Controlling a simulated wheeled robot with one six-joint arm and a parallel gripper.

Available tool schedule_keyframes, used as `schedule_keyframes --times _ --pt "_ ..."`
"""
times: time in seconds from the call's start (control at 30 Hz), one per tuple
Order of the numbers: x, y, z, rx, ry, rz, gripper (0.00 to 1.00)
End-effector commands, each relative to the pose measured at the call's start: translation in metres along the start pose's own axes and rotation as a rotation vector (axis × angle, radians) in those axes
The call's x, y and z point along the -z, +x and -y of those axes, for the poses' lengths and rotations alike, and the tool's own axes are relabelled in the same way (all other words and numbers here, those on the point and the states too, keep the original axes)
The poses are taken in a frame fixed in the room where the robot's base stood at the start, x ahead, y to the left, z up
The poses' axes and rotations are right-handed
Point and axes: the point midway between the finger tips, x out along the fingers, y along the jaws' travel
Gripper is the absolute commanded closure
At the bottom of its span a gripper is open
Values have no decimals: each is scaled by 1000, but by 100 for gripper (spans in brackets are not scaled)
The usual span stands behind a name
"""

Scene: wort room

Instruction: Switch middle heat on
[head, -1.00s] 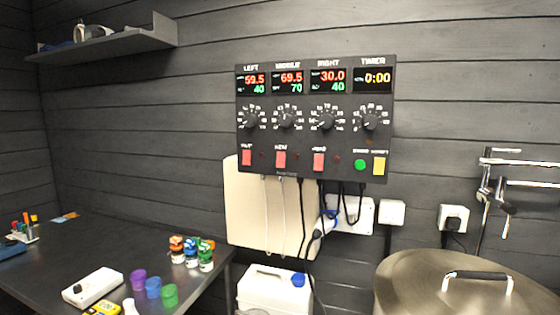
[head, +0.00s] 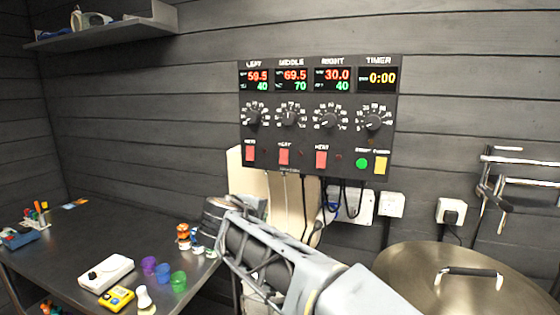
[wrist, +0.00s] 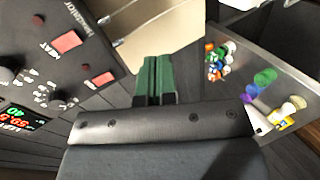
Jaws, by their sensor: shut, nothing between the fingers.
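The black control panel (head: 318,142) hangs on the wall. Its middle column reads 69.5 in red over 70 in green, with a dial below. The middle heat switch (head: 284,157) is a red rocker at the bottom of that column; the small lamp beside it looks dark. In the wrist view the middle heat switch (wrist: 67,42) is at upper left, and the left heat switch (wrist: 104,78) is nearer my fingers. My gripper (wrist: 157,62) has green fingers shut together, empty, apart from the panel. In the head view my arm reaches below the panel; the fingertips are not clearly visible.
A right heat switch (head: 321,159), green button (head: 362,163) and yellow button (head: 381,165) share the panel. Cables hang beneath it. A dark table (head: 60,250) with small bottles and cups is at left; a lidded metal kettle (head: 430,270) is at right.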

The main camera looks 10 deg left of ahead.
Motion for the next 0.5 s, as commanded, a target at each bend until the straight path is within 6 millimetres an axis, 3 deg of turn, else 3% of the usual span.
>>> schedule_keyframes --times 0.1,0.2,0.33,0.5 --pt "13 -11 -46 -152 -36 -6 100" --pt "12 -21 -76 -247 -49 2 100" --pt "10 -29 -95 -314 -66 15 100" --pt "8 -30 -99 -334 -88 28 100"
